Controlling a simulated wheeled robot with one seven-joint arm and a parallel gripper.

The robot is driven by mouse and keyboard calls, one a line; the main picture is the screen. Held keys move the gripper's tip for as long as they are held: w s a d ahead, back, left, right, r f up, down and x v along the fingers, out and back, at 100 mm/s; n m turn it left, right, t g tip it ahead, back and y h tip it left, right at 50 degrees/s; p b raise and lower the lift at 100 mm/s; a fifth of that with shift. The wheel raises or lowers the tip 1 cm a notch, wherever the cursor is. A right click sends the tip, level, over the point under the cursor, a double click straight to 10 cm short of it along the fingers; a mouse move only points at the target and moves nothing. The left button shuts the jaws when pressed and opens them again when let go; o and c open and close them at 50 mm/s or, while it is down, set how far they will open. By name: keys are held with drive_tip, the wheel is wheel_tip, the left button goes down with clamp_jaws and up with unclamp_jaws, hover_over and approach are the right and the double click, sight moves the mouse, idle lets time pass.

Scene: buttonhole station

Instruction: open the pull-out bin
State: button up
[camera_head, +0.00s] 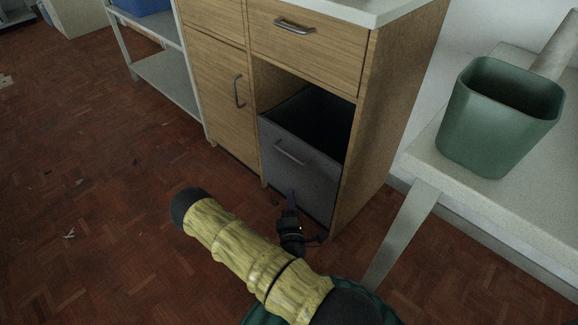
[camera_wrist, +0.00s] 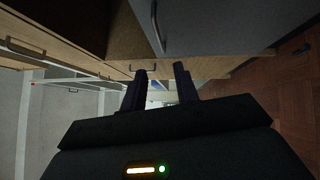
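The pull-out bin (camera_head: 310,170) is a grey box with an open, dark top, set in the lower right opening of a wooden cabinet. Its front looks about level with the cabinet face. A metal bar handle (camera_head: 289,152) is on the front's upper part. In the wrist view the grey front (camera_wrist: 215,25) fills the top, with the handle (camera_wrist: 157,27) at its left. My gripper (camera_head: 290,195) is low before the bin front, below the handle and apart from it. In the wrist view my gripper (camera_wrist: 160,70) has its two dark fingers spread with nothing between them.
The wooden cabinet (camera_head: 400,95) has a drawer (camera_head: 310,45) above the bin and a door (camera_head: 222,90) at left. A pale table (camera_head: 415,150) with a green bin (camera_head: 495,120) stands at right. A shelf rack (camera_head: 165,80) is at left. The parquet floor (camera_head: 100,190) at left is mostly clear.

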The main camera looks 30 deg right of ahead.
sight(289, 155)
drive_tip(key=shift+a, duration=0.1)
idle(0.3)
drive_tip(key=b+x, duration=0.6)
drive_tip(key=x, duration=1.1)
drive_tip(key=shift+w+r, duration=0.1)
drive_tip(key=shift+w, duration=0.05)
clamp_jaws()
